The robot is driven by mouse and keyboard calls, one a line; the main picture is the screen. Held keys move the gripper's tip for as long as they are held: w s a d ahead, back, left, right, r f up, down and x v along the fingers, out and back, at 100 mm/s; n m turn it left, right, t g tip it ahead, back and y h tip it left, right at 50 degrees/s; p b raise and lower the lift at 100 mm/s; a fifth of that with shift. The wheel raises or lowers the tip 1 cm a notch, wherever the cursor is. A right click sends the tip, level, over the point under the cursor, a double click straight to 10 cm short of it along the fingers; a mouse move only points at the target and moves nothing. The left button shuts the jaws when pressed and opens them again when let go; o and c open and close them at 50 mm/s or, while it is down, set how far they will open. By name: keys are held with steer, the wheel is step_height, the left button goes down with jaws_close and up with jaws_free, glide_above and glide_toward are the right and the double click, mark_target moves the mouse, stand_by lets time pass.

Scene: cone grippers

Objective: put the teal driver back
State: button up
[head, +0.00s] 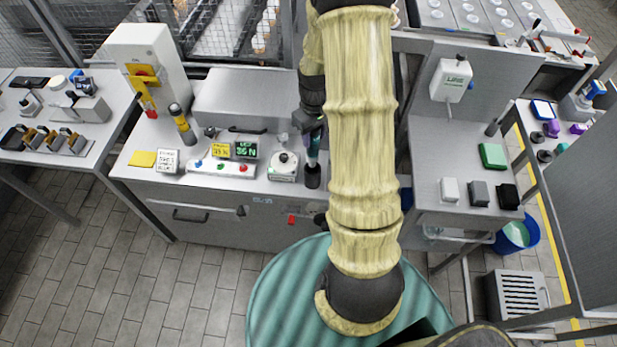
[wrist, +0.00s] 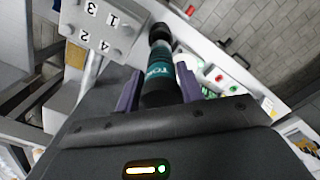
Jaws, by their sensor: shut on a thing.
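The teal driver (wrist: 160,75) is between the purple fingers of my gripper (wrist: 158,86) in the wrist view, with teal and dark bands and pale lettering on its body. My gripper is shut on it. In the head view my gripper (head: 312,132) is over the right part of the grey bench, and a little of the driver (head: 314,155) shows below it. A black cylindrical piece (head: 313,177) is directly under the driver, at the bench's front right. I cannot tell whether the driver is inside it or only above it. My arm hides part of this area.
A plate numbered 1 to 4 (wrist: 105,28) is close at upper left in the wrist view. A side table (head: 455,185) stands right.

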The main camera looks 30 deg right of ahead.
mark_target(314, 158)
steer(key=shift+s+r, duration=0.15)
steer(key=shift+f+p, duration=0.85)
steer(key=shift+f, duration=2.1)
steer(key=shift+f+p, duration=0.6)
steer(key=shift+f, duration=1.5)
steer(key=shift+f, duration=0.2)
steer(key=o, duration=0.8)
